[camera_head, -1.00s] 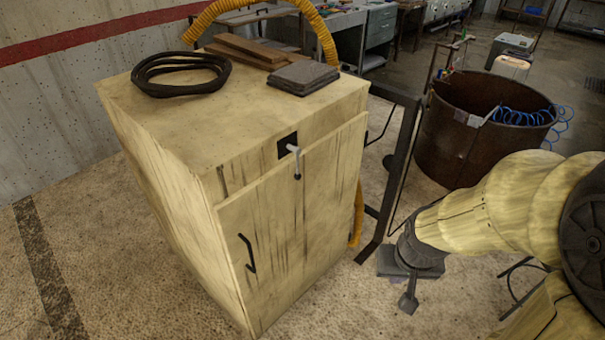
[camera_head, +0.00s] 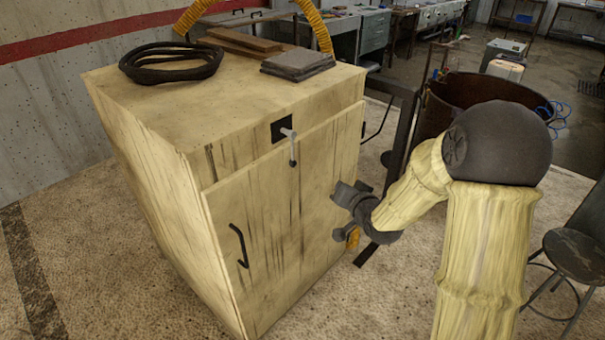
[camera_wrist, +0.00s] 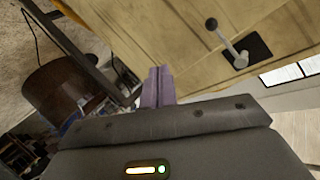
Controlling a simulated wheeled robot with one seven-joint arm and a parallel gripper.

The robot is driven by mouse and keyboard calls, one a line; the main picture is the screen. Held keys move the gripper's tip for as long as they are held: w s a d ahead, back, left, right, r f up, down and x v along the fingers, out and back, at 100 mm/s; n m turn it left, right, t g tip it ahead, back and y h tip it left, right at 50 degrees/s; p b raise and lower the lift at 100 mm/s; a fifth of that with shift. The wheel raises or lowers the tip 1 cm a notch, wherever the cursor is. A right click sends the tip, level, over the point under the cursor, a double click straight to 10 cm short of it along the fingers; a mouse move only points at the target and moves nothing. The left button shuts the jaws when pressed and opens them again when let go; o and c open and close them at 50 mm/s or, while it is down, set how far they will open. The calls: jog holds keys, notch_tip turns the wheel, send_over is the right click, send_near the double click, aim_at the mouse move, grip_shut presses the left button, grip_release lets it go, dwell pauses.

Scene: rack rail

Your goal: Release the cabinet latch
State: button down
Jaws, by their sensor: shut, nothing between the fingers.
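The cabinet (camera_head: 180,130) is a pale, streaked wooden box with its door (camera_head: 285,215) facing me. The latch (camera_head: 289,137) is a grey lever with a dark knob on a black square plate, above the door's top edge. In the head view its handle hangs down over the door front. My gripper (camera_head: 338,195) is to the right of and below the latch, close to the door's right side. In the wrist view the latch (camera_wrist: 228,46) lies up and right of my shut, empty fingers (camera_wrist: 158,86), apart from them.
A black door handle (camera_head: 239,246) is at the door's lower left. A cable coil (camera_head: 170,62), boards and grey slabs (camera_head: 298,66) lie on the cabinet top. A dark post and a rusty drum (camera_head: 475,98) stand at the right. A stool (camera_head: 575,255) is at far right.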

aim_at(292, 150)
jog(key=w+a+m+t+y+b, duration=0.1)
jog(key=w+a+t+y+b, duration=0.1)
jog(key=t, duration=0.1)
jog(key=w+a+m+t+y+b, duration=0.2)
jog(key=y, duration=0.1)
jog(key=shift+a+m+t, duration=0.15)
jog(key=shift+m+t, duration=0.15)
jog(key=shift+t, duration=0.1)
jog(key=shift+w, duration=0.1)
jog(key=p+x, duration=0.1)
jog(key=x, duration=0.9)
jog(key=shift+s+a+f+p, duration=0.35)
jog(key=shift+s+a+f, duration=0.55)
jog(key=shift+a, duration=0.2)
jog(key=shift+s+a+f, duration=0.2)
jog(key=shift+f, duration=0.1)
